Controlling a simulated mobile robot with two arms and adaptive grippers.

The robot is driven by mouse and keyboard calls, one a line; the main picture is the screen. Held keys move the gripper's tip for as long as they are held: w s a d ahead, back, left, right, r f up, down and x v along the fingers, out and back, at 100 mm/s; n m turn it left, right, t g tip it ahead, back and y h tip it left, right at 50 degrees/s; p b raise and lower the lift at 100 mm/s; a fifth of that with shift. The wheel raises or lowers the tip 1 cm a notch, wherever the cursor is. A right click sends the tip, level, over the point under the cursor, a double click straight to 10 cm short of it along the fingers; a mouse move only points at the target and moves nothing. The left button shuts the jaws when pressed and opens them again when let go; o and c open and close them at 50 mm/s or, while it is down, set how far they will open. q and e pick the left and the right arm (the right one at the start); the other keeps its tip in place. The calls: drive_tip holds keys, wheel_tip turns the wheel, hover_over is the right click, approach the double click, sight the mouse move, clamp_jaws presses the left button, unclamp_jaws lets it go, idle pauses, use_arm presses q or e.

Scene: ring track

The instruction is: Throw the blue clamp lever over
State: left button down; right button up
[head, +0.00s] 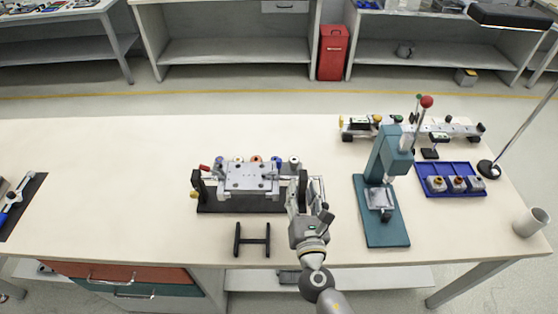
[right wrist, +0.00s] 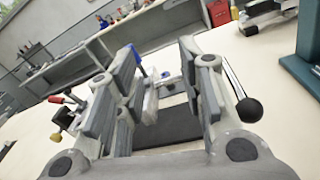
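A fixture with a grey top plate (head: 248,178) stands on a black base (head: 225,207) in the middle of the bench. A small blue part (head: 275,161), which looks like the blue clamp lever, shows at its back edge. In the right wrist view a blue lever (right wrist: 136,54) stands up beyond the left finger, partly hidden by it. My right gripper (head: 305,186) is at the fixture's right end; its fingers are apart with nothing visible held between them (right wrist: 160,62). Contact with the fixture cannot be told. My left gripper is not in view.
A red handle (head: 204,167) and a yellow knob (head: 194,195) are at the fixture's left end. A black H-shaped stand (head: 252,240) lies in front. A teal press (head: 388,160) and a blue tray (head: 426,190) are to the right.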

sight(280, 164)
drive_tip(key=w+a+n, duration=0.1)
drive_tip(key=w+a, duration=0.1)
drive_tip(key=w, duration=0.1)
drive_tip(key=w+a+n+y, duration=0.1)
drive_tip(key=w, duration=0.3)
drive_tip(key=w+a+n+p, duration=0.1)
drive_tip(key=w+a+n, duration=0.1)
drive_tip(key=w, duration=0.1)
drive_tip(key=shift+w+a+y, duration=0.35)
drive_tip(key=shift+y, duration=0.05)
drive_tip(key=shift+c, duration=0.3)
clamp_jaws()
